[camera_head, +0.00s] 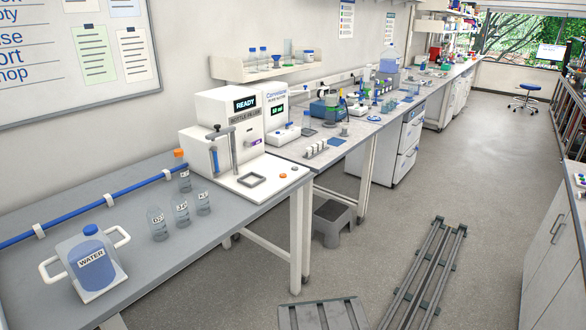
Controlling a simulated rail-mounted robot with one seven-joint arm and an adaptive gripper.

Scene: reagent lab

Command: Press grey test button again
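A white bottle-filler machine (222,148) stands on the grey bench at picture centre-left. Its screen (245,103) reads READY. On the front right of its white base are an orange button (283,175) and, just to its right, a small grey button (294,169). A dark square frame (252,181) lies on the base to the left of the buttons and looks empty. A small purple-marked part (256,142) shows on the machine's front. My gripper is not in view, so its place relative to the button cannot be told.
A water jug (90,262) and several clear labelled bottles (182,214) stand on the left bench. An orange-capped bottle (182,172) is beside the machine. A step stool (331,222) and floor rails (425,275) lie in front.

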